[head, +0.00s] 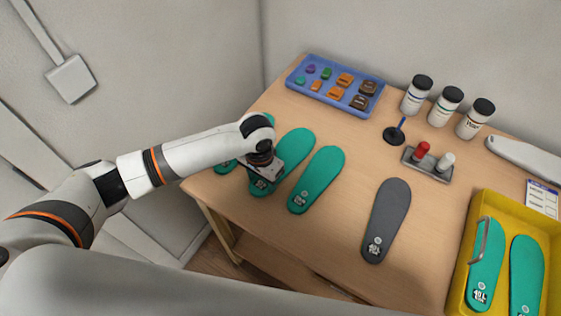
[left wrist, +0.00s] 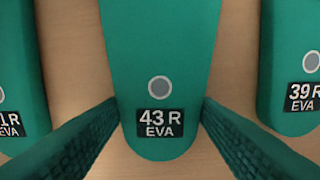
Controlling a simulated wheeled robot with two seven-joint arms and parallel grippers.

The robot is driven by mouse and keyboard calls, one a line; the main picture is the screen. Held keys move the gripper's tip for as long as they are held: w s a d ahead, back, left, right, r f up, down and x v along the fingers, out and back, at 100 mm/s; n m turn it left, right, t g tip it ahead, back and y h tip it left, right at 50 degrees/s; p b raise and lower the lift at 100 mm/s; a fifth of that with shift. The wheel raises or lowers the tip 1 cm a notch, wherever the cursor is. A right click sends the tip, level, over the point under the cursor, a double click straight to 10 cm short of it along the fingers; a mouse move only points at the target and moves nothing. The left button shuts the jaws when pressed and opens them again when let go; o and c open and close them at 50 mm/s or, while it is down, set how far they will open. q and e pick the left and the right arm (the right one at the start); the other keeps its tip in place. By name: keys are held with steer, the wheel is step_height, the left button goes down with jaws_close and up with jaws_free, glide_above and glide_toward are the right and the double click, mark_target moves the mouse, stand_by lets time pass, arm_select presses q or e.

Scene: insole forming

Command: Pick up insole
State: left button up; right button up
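A green insole (head: 296,147) lies on the table under my left gripper (head: 262,176). In the left wrist view this insole (left wrist: 158,50) shows a label reading 43 R EVA near its heel. My left gripper's fingers stand open on either side of its heel end, with the tips close to its edges; I cannot tell whether they touch it. Another green insole (head: 225,167) lies to the left, partly hidden by my arm. A third green insole (head: 318,178), labelled 39 R in the wrist view (left wrist: 292,60), lies to the right. My right gripper is not in view.
A grey insole (head: 387,215) lies further right. A yellow tray (head: 507,207) at the right holds two green insoles. A blue tray of small pieces (head: 300,67), several bottles (head: 417,95) and a red-and-white-knobbed stand (head: 427,168) are at the back.

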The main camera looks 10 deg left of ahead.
arm_select(q)
steer(key=c, duration=0.4)
steer(key=shift+r, duration=0.1)
step_height(320, 180, up, 10)
steer(key=b, duration=0.1)
stand_by(0.4)
